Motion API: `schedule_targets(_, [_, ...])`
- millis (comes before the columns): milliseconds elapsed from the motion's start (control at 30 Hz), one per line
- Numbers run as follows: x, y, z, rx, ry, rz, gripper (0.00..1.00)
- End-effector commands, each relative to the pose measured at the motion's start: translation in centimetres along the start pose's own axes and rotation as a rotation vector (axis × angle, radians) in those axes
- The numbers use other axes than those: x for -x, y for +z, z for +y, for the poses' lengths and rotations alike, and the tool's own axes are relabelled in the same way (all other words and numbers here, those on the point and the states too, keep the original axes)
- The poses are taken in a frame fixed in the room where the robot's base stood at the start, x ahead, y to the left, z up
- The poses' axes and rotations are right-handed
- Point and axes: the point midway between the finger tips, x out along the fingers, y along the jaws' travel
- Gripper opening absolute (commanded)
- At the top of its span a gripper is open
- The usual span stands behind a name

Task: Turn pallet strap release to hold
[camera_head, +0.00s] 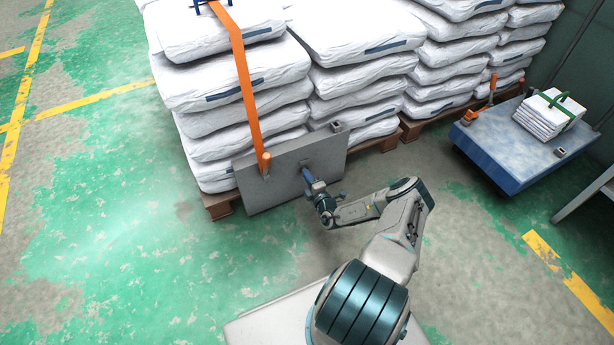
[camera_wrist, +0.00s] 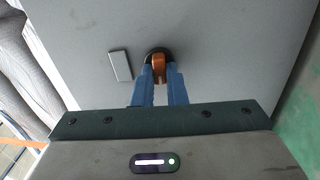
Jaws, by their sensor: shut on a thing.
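The pallet strap release is an orange knob (camera_wrist: 159,68) on a dark round base, mounted on a grey panel (camera_wrist: 220,40). The grey panel (camera_head: 270,188) also shows in the head view, standing upright against the pallet of white sacks. My gripper (camera_wrist: 158,76) has its two blue fingers shut on the orange knob. In the head view my gripper (camera_head: 306,176) reaches the right part of the panel, and the knob there is hidden behind the fingers. A small grey plate (camera_wrist: 120,66) sits on the panel left of the knob. The knob's exact setting cannot be told.
An orange strap (camera_head: 241,80) runs down over the sacks to an orange fitting (camera_head: 265,162) at the panel's top. Stacked white sacks (camera_head: 360,80) fill the back. A blue platform (camera_head: 490,150) with a strapped white stack (camera_head: 548,114) stands right. The green floor at left is clear.

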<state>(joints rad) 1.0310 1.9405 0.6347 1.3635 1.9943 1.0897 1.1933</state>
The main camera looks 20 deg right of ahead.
Motion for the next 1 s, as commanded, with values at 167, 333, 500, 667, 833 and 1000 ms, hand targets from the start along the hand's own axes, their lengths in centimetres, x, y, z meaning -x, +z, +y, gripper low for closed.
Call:
schedule_targets(167, [0.05, 0.11, -0.07, 0.035, -0.001, -0.003, 0.00])
schedule_targets(333, [0.05, 0.13, -0.09, 0.045, -0.001, -0.003, 0.00])
schedule_targets(500, [0.05, 0.15, -0.09, 0.045, -0.001, -0.003, 0.00])
schedule_targets(667, [0.05, 0.16, -0.08, 0.044, -0.001, -0.003, 0.23])
schedule_targets(833, [-0.01, 0.00, -0.06, 0.044, 0.000, 0.000, 0.34])
schedule_targets(1000, [-0.02, -0.12, -0.05, 0.044, 0.000, 0.002, 0.34])
